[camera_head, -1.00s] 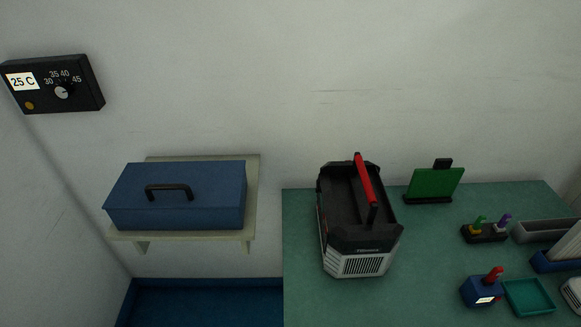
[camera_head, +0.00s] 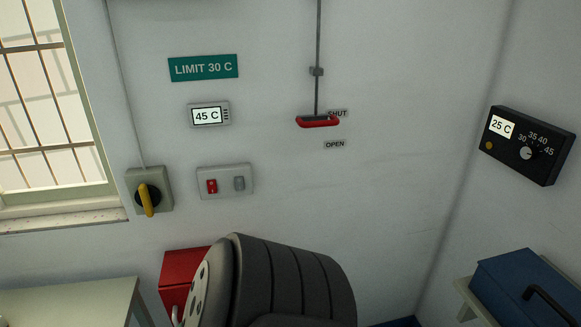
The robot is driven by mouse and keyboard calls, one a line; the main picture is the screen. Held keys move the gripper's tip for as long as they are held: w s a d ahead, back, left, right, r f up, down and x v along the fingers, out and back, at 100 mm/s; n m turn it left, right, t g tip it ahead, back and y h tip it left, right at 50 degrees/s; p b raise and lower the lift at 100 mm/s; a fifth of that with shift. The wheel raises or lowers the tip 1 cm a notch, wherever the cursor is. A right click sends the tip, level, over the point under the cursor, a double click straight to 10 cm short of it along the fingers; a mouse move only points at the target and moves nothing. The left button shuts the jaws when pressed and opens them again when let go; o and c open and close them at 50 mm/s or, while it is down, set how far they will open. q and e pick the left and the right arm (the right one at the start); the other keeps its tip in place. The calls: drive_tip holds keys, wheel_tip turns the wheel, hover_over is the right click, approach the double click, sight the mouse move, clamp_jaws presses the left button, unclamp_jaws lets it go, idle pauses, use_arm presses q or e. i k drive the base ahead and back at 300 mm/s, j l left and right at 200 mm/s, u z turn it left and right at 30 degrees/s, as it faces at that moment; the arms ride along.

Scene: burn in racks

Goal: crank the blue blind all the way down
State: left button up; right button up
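No blue blind shows in view. A window (camera_head: 35,110) with bars is at the left edge, and its visible part is uncovered and bright. Beside it on the wall is a grey box with a yellow handle (camera_head: 149,198), which points roughly downward. A thin line (camera_head: 119,80) runs up the wall from this box. I cannot tell whether this handle is the blind's crank. Neither of my grippers is in view.
A red-handled pull rod (camera_head: 317,121) hangs between SHUT and OPEN labels. A switch plate (camera_head: 225,182), a 45 C display (camera_head: 208,115) and a 25 C dial box (camera_head: 526,145) are on the walls. A large dark ribbed shape, possibly mine, partly hides a red box (camera_head: 182,277).

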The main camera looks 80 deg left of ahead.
sight(148, 197)
drive_tip(key=k+u, duration=0.65)
drive_tip(key=u, duration=2.45)
drive_tip(key=l+u, duration=0.1)
drive_tip(key=u, duration=0.65)
drive_tip(key=l+u, duration=0.1)
drive_tip(key=u, duration=0.65)
drive_tip(key=k+l, duration=0.05)
